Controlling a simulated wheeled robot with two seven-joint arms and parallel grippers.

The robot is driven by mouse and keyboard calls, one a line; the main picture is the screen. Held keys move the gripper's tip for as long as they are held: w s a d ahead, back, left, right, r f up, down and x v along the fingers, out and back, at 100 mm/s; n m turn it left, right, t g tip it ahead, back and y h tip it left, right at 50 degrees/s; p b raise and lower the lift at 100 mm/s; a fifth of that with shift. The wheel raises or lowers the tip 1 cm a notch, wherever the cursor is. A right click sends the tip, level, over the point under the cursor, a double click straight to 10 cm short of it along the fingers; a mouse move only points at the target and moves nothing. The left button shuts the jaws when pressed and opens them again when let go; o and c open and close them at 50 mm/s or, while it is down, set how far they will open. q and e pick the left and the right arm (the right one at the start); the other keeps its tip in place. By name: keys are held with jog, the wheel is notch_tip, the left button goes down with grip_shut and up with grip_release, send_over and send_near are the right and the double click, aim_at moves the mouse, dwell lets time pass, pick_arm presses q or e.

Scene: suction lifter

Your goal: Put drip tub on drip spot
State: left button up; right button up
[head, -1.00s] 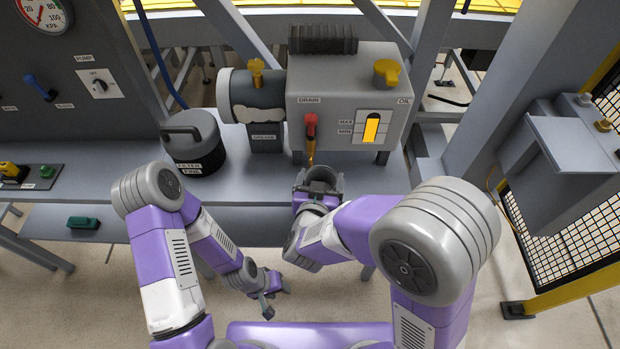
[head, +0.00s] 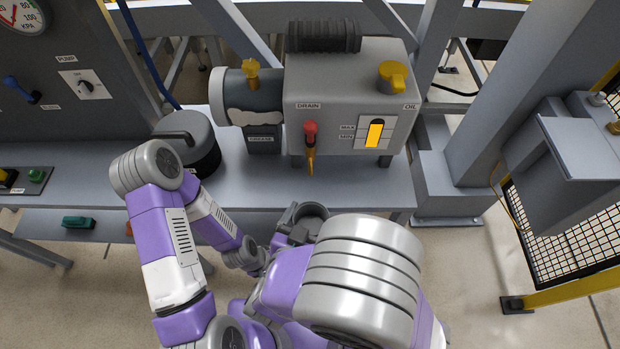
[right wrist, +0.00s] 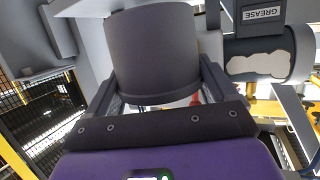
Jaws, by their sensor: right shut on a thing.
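The drip tub (head: 311,210) is a dark grey round cup, seen in the head view off the front edge of the bench. It also fills the upper middle of the right wrist view (right wrist: 152,52). My right gripper (head: 294,232) is shut on the tub, one finger on each side of it in the right wrist view (right wrist: 157,85). My right arm covers part of it in the head view. The drain valve (head: 310,145), with a red knob and brass spout, is above the bench behind the tub. No marked drip spot can be made out. My left gripper is hidden.
The grey machine (head: 345,85) with an oil gauge stands on the bench (head: 250,188). A lidded filter pot (head: 190,138) stands to its left. Bare bench top lies in front of the machine. A grey column (head: 500,100) rises at the right.

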jog(key=w+b, duration=0.2)
jog(key=w, duration=1.1)
jog(key=f+b, duration=0.1)
jog(key=f, duration=0.1)
jog(key=f+b, duration=0.2)
jog(key=f, duration=0.1)
jog(key=f+b, duration=0.1)
jog(key=f, duration=0.1)
jog(key=shift+w+f, duration=0.15)
jog(key=shift+w, duration=0.1)
jog(key=shift+w+f+b, duration=0.1)
jog(key=shift+w+b, duration=0.1)
jog(key=shift+b, duration=0.15)
jog(key=o, duration=0.9)
